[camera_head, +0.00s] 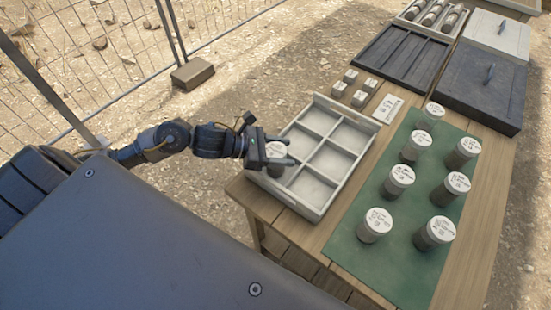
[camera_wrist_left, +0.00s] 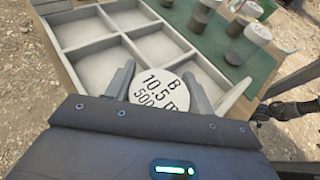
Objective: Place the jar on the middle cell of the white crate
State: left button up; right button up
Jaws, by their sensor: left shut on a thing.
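The white crate (camera_head: 288,199) stands on the wooden table and has two columns of three open cells. It fills much of the left wrist view (camera_wrist_left: 98,42). My left gripper (camera_head: 283,160) is over the near left part of the crate. It is shut on a jar (camera_head: 275,171) with a white labelled lid (camera_wrist_left: 160,90), which shows between the fingers in the left wrist view. The jar is at the near left cell; I cannot tell whether it touches the floor. The other cells look empty. A dark shape at the right of the left wrist view may be my right gripper (camera_wrist_left: 284,110).
Several white-lidded jars stand on a green mat (camera_head: 400,255) right of the crate. Small white blocks (camera_head: 350,77) and a label card (camera_head: 387,109) lie behind it.

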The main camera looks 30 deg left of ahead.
pick_arm(q)
jog(key=shift+r, duration=0.1)
jog(key=c, duration=0.6)
jog(key=shift+c, duration=0.2)
jog(key=shift+r, duration=0.1)
